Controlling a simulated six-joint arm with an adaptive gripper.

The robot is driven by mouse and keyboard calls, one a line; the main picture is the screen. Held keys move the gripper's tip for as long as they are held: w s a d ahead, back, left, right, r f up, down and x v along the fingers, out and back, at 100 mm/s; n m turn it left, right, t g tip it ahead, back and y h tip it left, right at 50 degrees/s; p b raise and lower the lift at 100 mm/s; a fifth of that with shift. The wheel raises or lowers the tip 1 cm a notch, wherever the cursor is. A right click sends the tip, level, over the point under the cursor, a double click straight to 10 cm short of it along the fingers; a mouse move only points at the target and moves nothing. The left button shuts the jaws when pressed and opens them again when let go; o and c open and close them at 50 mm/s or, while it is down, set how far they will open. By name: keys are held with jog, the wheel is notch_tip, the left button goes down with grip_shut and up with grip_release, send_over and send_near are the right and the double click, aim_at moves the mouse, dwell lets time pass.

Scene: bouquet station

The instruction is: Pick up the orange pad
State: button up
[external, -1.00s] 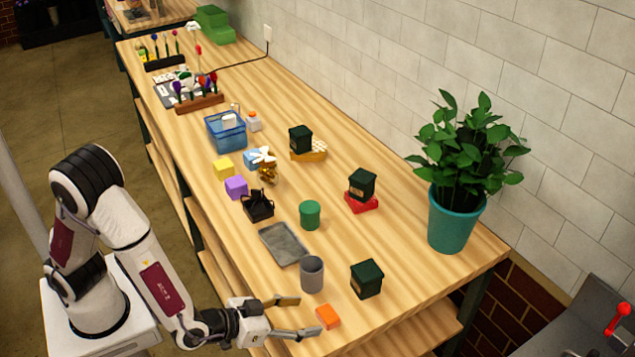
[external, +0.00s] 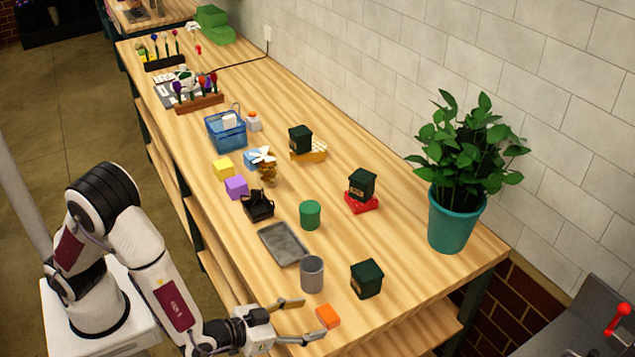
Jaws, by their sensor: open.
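The orange pad (external: 328,316) is a small flat-topped block on the wooden table, close to its front edge at the bottom of the external view. My gripper (external: 305,319) is open and empty, with its two fingers pointing right toward the pad. The pad is just beyond the fingertips, closer to the lower finger. I cannot tell exactly how high the fingers are above the table.
A grey cup (external: 312,274) stands just behind the upper finger, and a dark green box (external: 367,279) is to the right. A grey tray (external: 283,244) and green cylinder (external: 310,214) lie farther back. The table (external: 410,255) is clear toward the plant pot (external: 455,222).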

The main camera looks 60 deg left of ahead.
aim_at(322, 316)
jog(key=shift+w+f, duration=0.1)
jog(key=shift+w, duration=0.15)
jog(key=shift+x, duration=2.6)
jog(key=shift+d, duration=0.15)
jog(key=c, duration=1.1)
